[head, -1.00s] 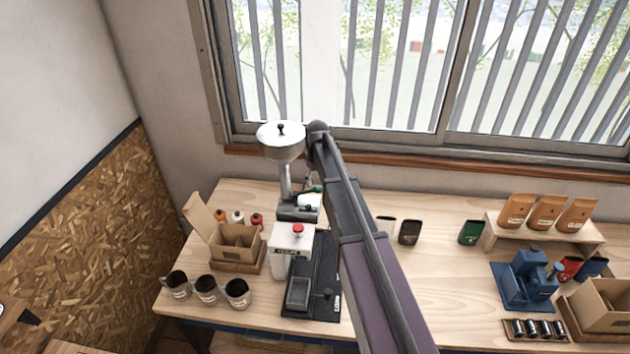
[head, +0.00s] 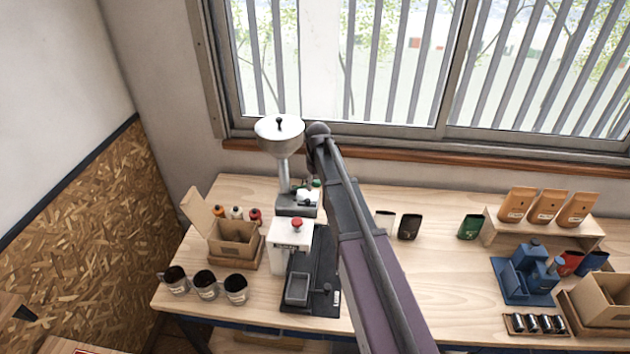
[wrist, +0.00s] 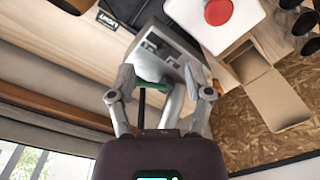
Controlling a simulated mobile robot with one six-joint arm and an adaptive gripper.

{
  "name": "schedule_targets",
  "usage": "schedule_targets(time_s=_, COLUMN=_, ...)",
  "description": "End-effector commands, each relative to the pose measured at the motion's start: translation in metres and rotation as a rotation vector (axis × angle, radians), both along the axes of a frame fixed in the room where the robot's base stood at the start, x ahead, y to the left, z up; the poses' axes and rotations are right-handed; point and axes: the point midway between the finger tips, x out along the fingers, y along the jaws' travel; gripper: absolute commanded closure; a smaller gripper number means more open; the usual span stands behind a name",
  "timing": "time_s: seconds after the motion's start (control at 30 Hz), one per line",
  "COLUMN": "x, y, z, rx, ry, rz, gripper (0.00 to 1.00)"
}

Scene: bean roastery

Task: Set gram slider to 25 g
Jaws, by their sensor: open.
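The doser with the funnel-shaped hopper (head: 280,133) stands at the back left of the bench, on a grey base (head: 292,208). In the wrist view the grey base (wrist: 178,48) is just ahead of my gripper (wrist: 158,76). Its two fingers are spread apart with nothing clearly held between them. A green bar (wrist: 152,86) shows between the fingers, with a dark rod beside it; I cannot tell whether a finger touches it. In the head view my arm hides most of the gripper. The gram scale and the slider's setting are not readable.
A white box with a red button (head: 296,223) stands close in front of the doser. A black mat (head: 322,262) with a grey tray lies to its right. An open carton (head: 232,238) and several mugs (head: 205,284) are at left.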

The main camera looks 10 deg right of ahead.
Motion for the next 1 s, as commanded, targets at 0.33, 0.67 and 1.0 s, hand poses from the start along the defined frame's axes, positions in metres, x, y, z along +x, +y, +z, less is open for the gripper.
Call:
schedule_targets(time_s=0.33, x=-0.028, y=0.000, z=-0.035, rx=-0.003, ry=0.000, rz=-0.040, gripper=0.35)
schedule_targets(time_s=0.67, x=-0.052, y=0.001, z=-0.063, rx=-0.007, ry=0.000, rz=-0.078, gripper=0.35)
schedule_targets(time_s=1.0, x=-0.077, y=0.001, z=-0.091, rx=-0.011, ry=-0.001, rz=-0.118, gripper=0.35)
